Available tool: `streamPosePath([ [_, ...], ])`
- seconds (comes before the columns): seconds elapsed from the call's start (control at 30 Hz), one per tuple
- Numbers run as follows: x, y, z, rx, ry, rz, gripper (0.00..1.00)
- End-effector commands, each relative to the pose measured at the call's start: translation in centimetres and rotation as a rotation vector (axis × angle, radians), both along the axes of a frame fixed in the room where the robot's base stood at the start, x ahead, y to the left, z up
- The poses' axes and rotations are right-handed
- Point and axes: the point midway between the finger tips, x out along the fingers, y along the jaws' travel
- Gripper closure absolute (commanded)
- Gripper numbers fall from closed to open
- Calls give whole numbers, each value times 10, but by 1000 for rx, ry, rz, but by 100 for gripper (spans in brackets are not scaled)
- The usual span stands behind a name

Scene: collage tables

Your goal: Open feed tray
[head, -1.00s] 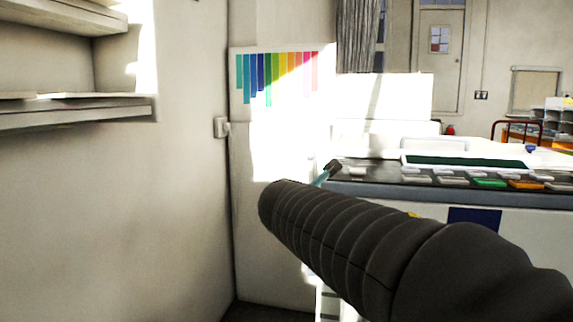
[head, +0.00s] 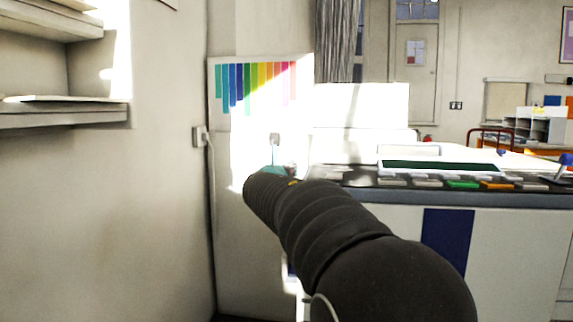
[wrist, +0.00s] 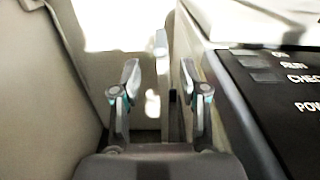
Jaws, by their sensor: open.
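A large machine with a white body (head: 385,240) and a dark control panel (wrist: 285,85) stands at the right. The panel's label lettering shows in the wrist view. My gripper (wrist: 159,72) is open, its two fingers apart on either side of a narrow, pale upright strip (wrist: 162,50) beyond them. The right finger is close to the machine's left side. I cannot tell whether the strip is part of the feed tray, and no part is clearly recognisable as the tray. In the head view my dark arm hides most of my gripper and part of the machine's left end.
A plain wall (head: 150,180) with shelves (head: 65,113) runs along the left. Several coloured buttons or tiles (head: 462,184) line the machine's top edge. The space between wall and machine is narrow.

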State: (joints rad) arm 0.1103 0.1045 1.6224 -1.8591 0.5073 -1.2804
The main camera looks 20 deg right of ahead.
Motion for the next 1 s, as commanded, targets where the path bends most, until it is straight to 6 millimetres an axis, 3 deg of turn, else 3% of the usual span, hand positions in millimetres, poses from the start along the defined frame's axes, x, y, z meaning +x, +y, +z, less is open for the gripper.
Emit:
streamPosePath([
  [0.2, 34, -23, 1, 1, 2, -1, 56],
  [0.4, 55, -38, 0, 2, 1, -1, 56],
  [0.9, 66, -44, 0, 2, 0, 1, 56],
  [1.0, 66, -44, 0, 2, 0, 1, 81],
])
